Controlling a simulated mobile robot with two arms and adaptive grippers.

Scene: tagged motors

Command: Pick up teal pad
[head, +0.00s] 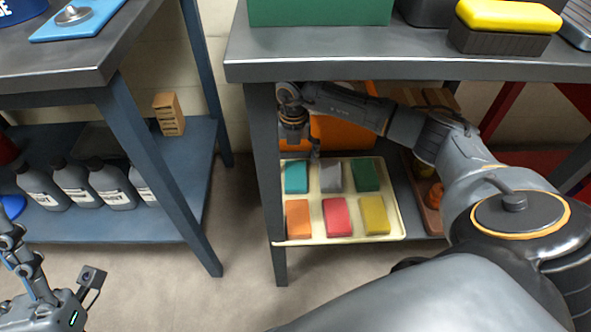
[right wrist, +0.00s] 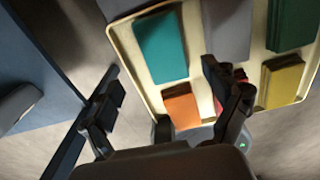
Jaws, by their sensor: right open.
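The teal pad (head: 296,176) lies in the back left corner of a cream tray (head: 400,228) on the lower shelf. In the right wrist view the teal pad (right wrist: 162,48) shows at top centre, beyond and between the spread fingers. My right gripper (head: 313,150) is open and empty, pointing down by the tray's back edge; its fingers (right wrist: 163,78) straddle the pad in that picture, but contact cannot be told. My left gripper (head: 55,312) is partly in view at bottom left, and its fingers cannot be made out.
Grey (head: 331,178), green (head: 365,175), orange (head: 298,218), red (head: 337,217) and yellow (head: 374,215) pads share the tray. An orange bin (head: 350,135) stands behind. The tabletop (head: 400,68) overhangs the shelf, with a table leg (head: 263,150) close left of the tray.

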